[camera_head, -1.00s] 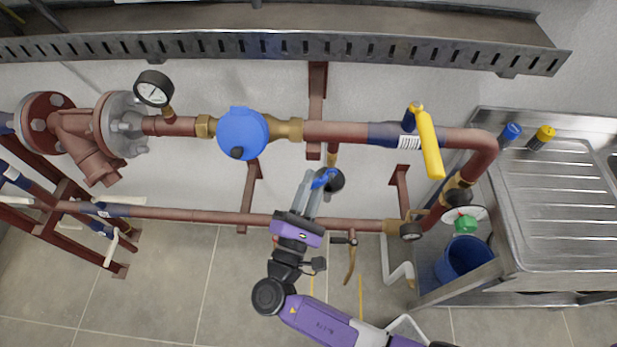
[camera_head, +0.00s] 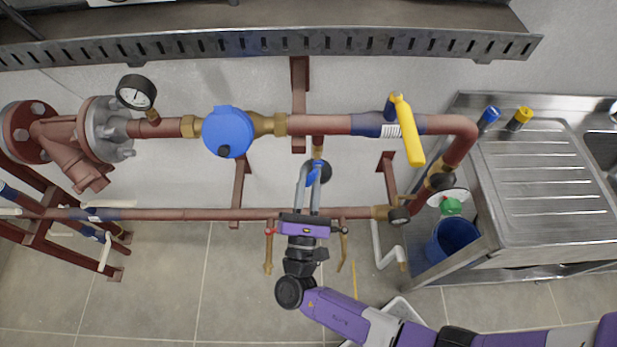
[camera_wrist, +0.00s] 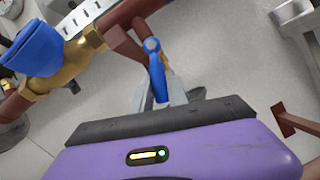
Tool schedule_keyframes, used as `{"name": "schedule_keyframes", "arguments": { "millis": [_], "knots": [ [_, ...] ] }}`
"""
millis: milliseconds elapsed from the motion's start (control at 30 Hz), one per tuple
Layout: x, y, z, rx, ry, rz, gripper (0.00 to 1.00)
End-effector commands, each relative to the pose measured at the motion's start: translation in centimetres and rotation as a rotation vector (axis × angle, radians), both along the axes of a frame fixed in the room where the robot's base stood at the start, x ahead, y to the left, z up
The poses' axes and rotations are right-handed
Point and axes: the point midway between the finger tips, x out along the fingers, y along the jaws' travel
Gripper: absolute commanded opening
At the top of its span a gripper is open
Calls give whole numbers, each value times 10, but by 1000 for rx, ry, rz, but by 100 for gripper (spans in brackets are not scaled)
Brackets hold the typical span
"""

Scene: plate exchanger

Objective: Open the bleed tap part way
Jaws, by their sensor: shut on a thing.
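The bleed tap's blue lever (camera_head: 314,172) sits below the upper brown pipe, on a short brass branch near the middle of the head view. In the wrist view the blue lever (camera_wrist: 157,72) hangs from a round blue pivot beside the brown pipe. My gripper (camera_head: 309,182) reaches up to it from below, with its grey fingers on either side. It is shut on the lever. The wrist view also shows my gripper (camera_wrist: 163,95) around the lever's lower end. The fingers and the purple gripper body hide part of the tap.
The lower brown pipe (camera_head: 180,214) passes behind my gripper. A blue round meter (camera_head: 227,132) is to the left and a yellow lever (camera_head: 408,130) to the right. A steel sink (camera_head: 550,195) and blue bucket (camera_head: 450,240) stand at right.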

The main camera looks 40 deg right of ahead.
Motion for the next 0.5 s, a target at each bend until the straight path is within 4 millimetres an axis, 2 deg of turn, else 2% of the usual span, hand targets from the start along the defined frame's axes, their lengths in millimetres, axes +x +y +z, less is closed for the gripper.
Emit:
{"name": "schedule_keyframes", "arguments": {
  "millis": [200,233,267,500],
  "knots": [
    [-1,0,-2,2,2,1,0],
    [-1,0,-2,2,2,1,21],
    [-1,0,-2,1,2,1,27],
    [0,0,-1,1,0,1,28]
  ]
}}
